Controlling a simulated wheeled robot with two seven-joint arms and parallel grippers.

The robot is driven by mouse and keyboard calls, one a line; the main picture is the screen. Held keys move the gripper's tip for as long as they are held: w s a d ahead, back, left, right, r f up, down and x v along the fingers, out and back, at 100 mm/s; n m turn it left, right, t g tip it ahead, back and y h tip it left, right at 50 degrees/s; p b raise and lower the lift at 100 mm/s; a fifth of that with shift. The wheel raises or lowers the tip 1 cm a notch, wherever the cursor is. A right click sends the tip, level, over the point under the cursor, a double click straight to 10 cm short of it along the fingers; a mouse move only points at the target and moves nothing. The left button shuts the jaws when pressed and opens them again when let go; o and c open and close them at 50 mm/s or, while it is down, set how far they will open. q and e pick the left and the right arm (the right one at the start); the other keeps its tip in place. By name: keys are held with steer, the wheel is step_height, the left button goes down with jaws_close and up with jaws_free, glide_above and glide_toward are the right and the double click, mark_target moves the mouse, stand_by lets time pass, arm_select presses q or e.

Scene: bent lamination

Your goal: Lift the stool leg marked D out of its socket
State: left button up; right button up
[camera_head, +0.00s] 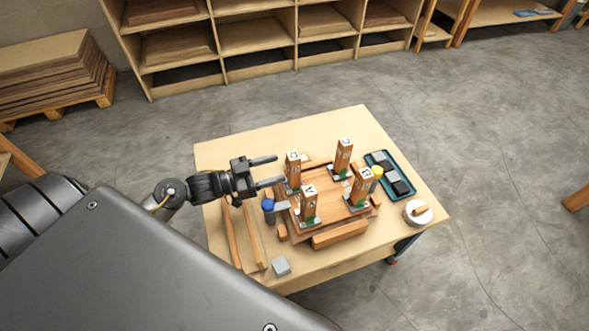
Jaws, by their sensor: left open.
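The stool leg marked D (293,173) stands upright at the back left of a wooden stool seat (327,192) on the table. Its letter is small and hard to read. Legs marked A (309,206), B (359,191) and C (343,158) stand upright in the other corners. My left gripper (273,171) comes in from the left. It is open and empty, its two fingers pointing right toward leg D, with the tips just short of it. The foot of leg D and its socket are too small to make out clearly. My right gripper is out of view.
The table (250,137) also bears a blue-capped item (268,204), long wood strips (243,237), a grey block (281,266), a dark tray of blocks (398,184) and a round white container (418,212). The table's back part is clear. Shelves (256,38) stand behind.

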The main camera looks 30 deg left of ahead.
mark_target(288, 165)
arm_select(q)
steer(key=shift+f+x, duration=0.2)
steer(key=shift+x, duration=3.05)
steer(key=c, duration=1.2)
